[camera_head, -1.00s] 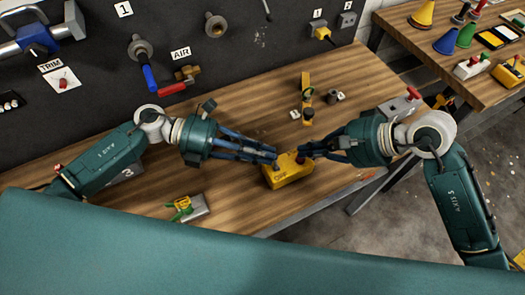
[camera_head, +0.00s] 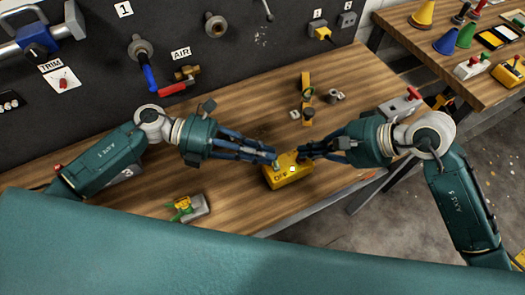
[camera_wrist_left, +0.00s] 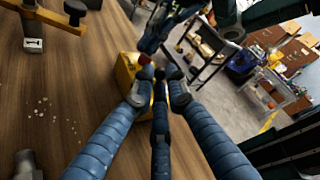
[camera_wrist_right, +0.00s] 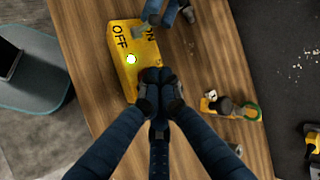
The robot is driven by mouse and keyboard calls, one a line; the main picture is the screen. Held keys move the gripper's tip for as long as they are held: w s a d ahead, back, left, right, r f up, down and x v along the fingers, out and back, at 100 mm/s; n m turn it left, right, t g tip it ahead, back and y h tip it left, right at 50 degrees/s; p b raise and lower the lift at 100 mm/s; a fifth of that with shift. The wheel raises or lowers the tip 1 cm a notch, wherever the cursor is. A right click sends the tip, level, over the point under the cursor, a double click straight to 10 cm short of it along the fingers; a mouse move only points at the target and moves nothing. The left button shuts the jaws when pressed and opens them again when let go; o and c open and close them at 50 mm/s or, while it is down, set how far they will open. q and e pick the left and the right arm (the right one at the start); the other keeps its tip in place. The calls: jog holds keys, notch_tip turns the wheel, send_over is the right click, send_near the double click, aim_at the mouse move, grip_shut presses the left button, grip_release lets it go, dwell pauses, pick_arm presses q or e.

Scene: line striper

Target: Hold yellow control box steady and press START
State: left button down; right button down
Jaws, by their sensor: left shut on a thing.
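The yellow control box (camera_head: 290,179) lies on the wooden bench between my two grippers. Its face carries the words OFF and ON and a bright green-white lamp, clear in the right wrist view (camera_wrist_right: 122,50). My left gripper (camera_head: 275,160) is shut on the box at its left end; the exact gripped part is hard to see. My right gripper (camera_head: 305,151) has its fingertips together at the box's far right corner, empty as far as I can tell. In the left wrist view a bit of red (camera_wrist_left: 145,58) shows on the box beside the fingertips. The START marking is not readable.
A yellow bracket-like part (camera_head: 307,90) and a small metal fitting (camera_head: 335,96) lie behind the box. A grey block with green and yellow parts (camera_head: 188,208) lies front left. A dark panel with valves stands behind. A second bench (camera_head: 460,75) holds cones and boxes.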

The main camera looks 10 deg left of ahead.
pick_arm(q)
jog(key=shift+s+f, duration=0.1)
pick_arm(e)
jog(key=shift+r, duration=0.5)
jog(key=shift+r, duration=0.1)
jog(key=shift+r, duration=2.95)
pick_arm(q)
jog(key=c, duration=1.7)
grip_release()
jog(key=shift+o, duration=0.2)
